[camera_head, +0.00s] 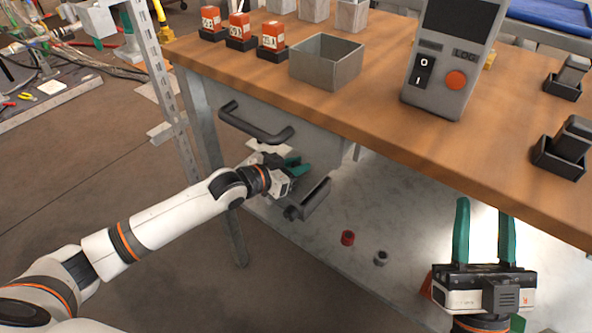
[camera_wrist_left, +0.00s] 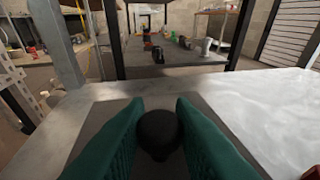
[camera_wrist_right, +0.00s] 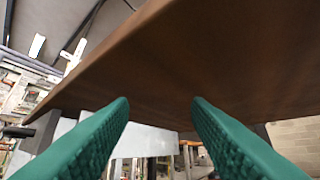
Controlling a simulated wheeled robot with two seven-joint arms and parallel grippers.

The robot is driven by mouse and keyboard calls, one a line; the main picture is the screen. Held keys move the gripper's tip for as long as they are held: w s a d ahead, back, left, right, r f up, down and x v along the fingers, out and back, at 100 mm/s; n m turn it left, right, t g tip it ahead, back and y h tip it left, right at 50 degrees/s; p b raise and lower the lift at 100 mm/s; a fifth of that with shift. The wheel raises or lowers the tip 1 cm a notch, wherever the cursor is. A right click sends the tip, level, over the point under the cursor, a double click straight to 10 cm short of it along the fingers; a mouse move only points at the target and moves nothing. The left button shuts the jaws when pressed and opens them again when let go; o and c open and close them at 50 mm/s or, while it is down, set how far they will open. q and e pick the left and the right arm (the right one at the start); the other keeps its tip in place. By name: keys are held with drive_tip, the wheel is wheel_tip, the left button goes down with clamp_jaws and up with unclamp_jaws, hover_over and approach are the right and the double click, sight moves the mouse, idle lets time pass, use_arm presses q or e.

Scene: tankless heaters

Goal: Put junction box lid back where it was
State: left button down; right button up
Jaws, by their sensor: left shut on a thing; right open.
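An open grey metal box (camera_head: 325,65) stands on the wooden table with no cover on it. In the left wrist view the left fingers (camera_wrist_left: 158,105) are closed around a dark rounded piece (camera_wrist_left: 157,132) above a dark grey flat plate (camera_wrist_left: 102,112). I cannot tell for certain whether this plate is the lid. My right gripper (camera_head: 484,215) is open and empty in front of the table's right part; its fingers (camera_wrist_right: 160,105) are apart beneath the brown tabletop.
The wooden table (camera_head: 390,130) carries red-topped blocks (camera_head: 272,37), a grey switch device (camera_head: 450,55) and black holders (camera_head: 562,150) at right. A drawer handle (camera_head: 255,125) juts below the edge.

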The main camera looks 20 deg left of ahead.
use_arm(q)
drive_tip(key=shift+f, duration=0.3)
use_arm(e)
drive_tip(key=shift+s+r+t+y, duration=0.4)
drive_tip(key=shift+s+r+t, duration=0.05)
drive_tip(key=shift+s+t, duration=0.05)
use_arm(q)
drive_tip(key=c, duration=1.2)
unclamp_jaws()
drive_tip(key=shift+f, duration=0.1)
drive_tip(key=shift+c, duration=0.2)
